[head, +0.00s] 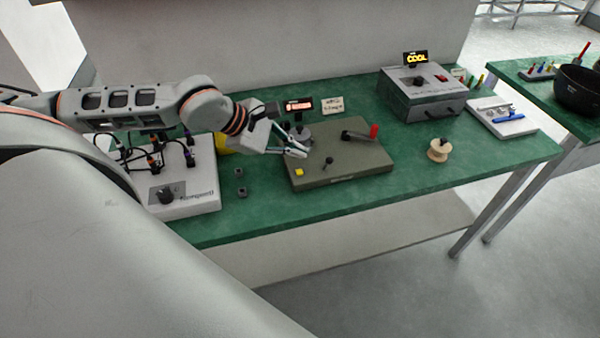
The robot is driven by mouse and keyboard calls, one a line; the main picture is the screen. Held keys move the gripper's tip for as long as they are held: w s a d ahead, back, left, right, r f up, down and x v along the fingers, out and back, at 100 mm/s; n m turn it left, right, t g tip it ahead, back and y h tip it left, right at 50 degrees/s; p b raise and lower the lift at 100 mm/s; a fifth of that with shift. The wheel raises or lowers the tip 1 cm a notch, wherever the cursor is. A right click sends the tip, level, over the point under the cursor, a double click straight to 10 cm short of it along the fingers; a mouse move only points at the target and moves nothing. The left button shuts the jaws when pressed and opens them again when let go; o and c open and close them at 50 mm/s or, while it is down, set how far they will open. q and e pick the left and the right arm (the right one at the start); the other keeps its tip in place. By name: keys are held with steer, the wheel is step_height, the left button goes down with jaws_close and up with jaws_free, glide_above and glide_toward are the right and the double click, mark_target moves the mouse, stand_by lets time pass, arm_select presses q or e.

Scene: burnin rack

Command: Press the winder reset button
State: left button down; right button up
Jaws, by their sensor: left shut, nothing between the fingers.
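The winder (350,170) is an olive-green plate-like base on the green bench. A yellow square button (299,172) sits at its front left corner; I cannot read a label on it. A small black-knobbed lever (328,161) stands right of the button, and a crank with a red handle (374,131) is at the back right. My left gripper (302,152) is shut and empty over the winder's left part, behind the button in the picture. It partly hides a grey round part (299,134) there. Whether its tips touch the base, I cannot tell. My right gripper is out of view.
A small lit display (298,105) and a card (332,105) stand behind the winder. A white panel (195,205) with cables is at left, two small dark blocks (240,183) beside it. A spool (438,150), a grey box (425,97) and a white tray (505,122) are at right.

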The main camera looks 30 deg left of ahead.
mark_target(297, 172)
arm_select(q)
step_height(297, 172, down, 3)
steer(key=shift+f+b, duration=0.15)
steer(key=shift+b, duration=0.8)
steer(key=shift+f, duration=0.25)
steer(key=shift+r, duration=0.1)
stand_by(0.4)
steer(key=shift+f+b, duration=0.5)
steer(key=shift+b, duration=0.15)
steer(key=shift+f+b, duration=0.3)
steer(key=shift+f, duration=0.1)
stand_by(0.7)
steer(key=shift+r, duration=0.15)
stand_by(0.3)
steer(key=shift+r+p, duration=0.3)
steer(key=shift+r, duration=0.4)
